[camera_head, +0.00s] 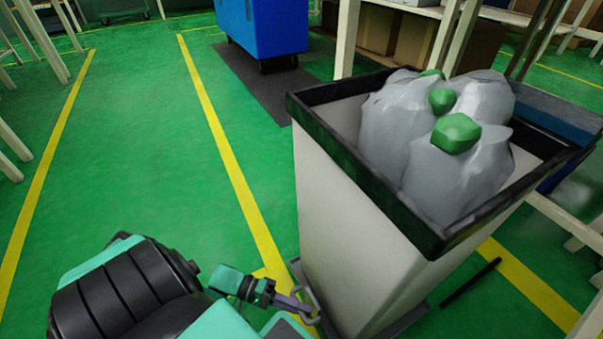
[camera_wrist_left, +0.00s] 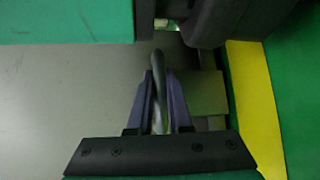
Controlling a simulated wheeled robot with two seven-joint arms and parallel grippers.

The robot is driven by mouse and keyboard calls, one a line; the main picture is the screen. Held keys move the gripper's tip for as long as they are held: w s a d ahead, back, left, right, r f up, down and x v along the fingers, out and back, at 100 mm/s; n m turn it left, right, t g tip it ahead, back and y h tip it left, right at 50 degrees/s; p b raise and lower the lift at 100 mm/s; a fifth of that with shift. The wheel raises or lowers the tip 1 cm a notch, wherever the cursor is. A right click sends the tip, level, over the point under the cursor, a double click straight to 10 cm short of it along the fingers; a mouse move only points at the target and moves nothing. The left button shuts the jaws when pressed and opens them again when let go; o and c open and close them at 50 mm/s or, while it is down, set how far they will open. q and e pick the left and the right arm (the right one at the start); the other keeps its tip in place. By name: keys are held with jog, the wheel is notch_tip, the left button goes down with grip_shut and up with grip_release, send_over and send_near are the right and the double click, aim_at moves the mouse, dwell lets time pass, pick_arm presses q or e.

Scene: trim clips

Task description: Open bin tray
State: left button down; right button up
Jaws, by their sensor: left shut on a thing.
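The bin (camera_head: 343,220) is a tall light-grey box with a black rim. It holds grey bags with green tops (camera_head: 455,133). A flat dark tray (camera_head: 412,318) shows under its base. A metal handle (camera_head: 309,304) sticks out low at the bin's left side. My left gripper (camera_head: 297,303) is at this handle, low beside the bin. In the left wrist view, the two fingers of my left gripper (camera_wrist_left: 160,100) are shut on the grey handle bar (camera_wrist_left: 158,65), which runs up between them. My right gripper is not in view.
A blue cabinet on wheels (camera_head: 262,28) stands on a dark mat (camera_head: 250,80) at the back. A blue container (camera_head: 570,150) stands behind the bin at the right. A dark bar (camera_head: 470,282) lies on the floor right of the bin. Green floor (camera_head: 130,130) at the left is clear.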

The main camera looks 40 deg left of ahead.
pick_arm(q)
jog(key=c, duration=0.8)
grip_release()
jog(key=shift+c, duration=0.2)
jog(key=v, duration=1.4)
jog(key=shift+a, duration=0.35)
jog(key=shift+s, duration=0.15)
